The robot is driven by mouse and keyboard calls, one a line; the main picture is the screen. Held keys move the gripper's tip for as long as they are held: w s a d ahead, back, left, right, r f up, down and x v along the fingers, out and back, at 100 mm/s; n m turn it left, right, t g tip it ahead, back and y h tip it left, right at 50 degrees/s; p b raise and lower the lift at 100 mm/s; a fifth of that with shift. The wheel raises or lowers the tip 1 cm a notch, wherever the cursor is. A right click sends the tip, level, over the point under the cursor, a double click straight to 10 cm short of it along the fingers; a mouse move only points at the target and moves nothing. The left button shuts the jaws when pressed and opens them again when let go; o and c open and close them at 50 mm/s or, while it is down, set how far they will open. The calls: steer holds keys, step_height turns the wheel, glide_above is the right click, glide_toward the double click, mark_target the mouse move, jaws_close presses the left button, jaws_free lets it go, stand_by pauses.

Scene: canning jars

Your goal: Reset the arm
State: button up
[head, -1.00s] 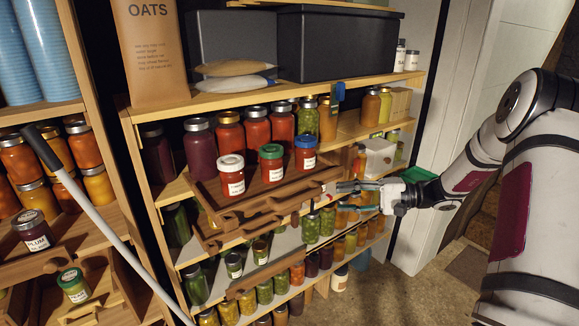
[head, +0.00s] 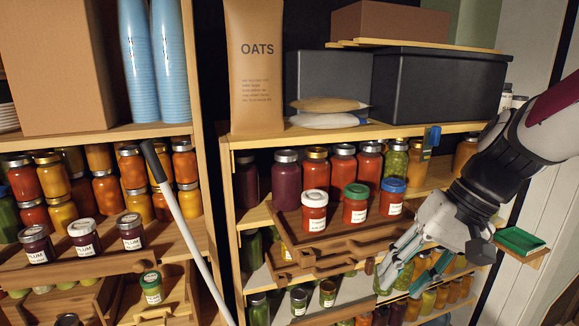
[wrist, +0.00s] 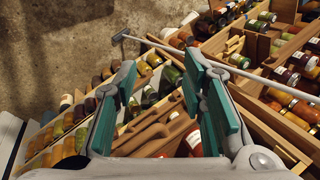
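My gripper (head: 405,268) is at the right of the head view, in front of the shelf unit and just right of its pull-out wooden tray (head: 335,246). In the wrist view its two teal-padded fingers (wrist: 165,105) stand apart with nothing held between them. Three labelled red jars stand on the tray: one with a white lid (head: 314,211), one with a green lid (head: 355,204) and one with a blue lid (head: 391,197). My gripper is apart from these jars. The head view does not show whether a finger touches the tray's edge.
A long grey pole (head: 185,230) leans in front of the left shelf. Plum jars (head: 84,237) stand on another pulled-out tray there. Dark bins (head: 440,85) and an oats bag (head: 254,70) sit on the upper shelf.

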steer(key=s+d+r+n+t+h, duration=0.1)
steer(key=s+r+t+h, duration=0.2)
steer(key=s, duration=0.7)
steer(key=shift+s+r+n+t+h, duration=0.2)
steer(key=shift+r+n+t+h, duration=0.2)
steer(key=shift+t+h, duration=0.55)
